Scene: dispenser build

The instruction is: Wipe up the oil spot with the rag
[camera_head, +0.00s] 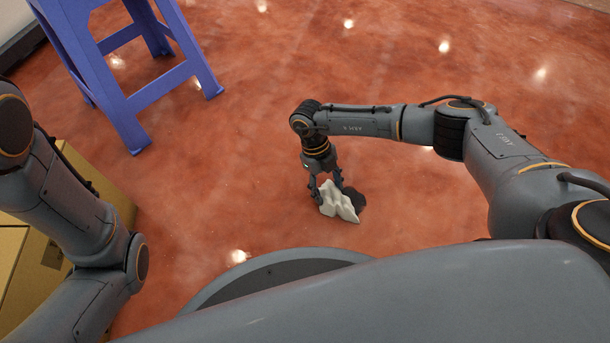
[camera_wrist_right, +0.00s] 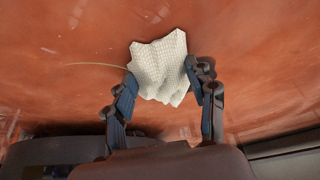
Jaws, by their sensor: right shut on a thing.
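The rag (camera_head: 338,203) is a crumpled whitish cloth low at the floor, below my right gripper (camera_head: 326,188). In the right wrist view the rag (camera_wrist_right: 160,67) has a woven texture and sits between the two fingertips of my right gripper (camera_wrist_right: 163,85), which is shut on it. A dark patch (camera_head: 354,198) shows on the floor just right of the rag, partly hidden by it. I cannot tell whether it is the oil spot or a shadow. Of my left arm only links show; its gripper is out of view.
A blue stool (camera_head: 125,105) stands at the upper left. Cardboard boxes (camera_head: 100,190) stand at the left, partly behind my left arm. The glossy reddish floor (camera_head: 240,150) is clear around the rag. A thin pale yellow line (camera_wrist_right: 95,65) shows left of the rag.

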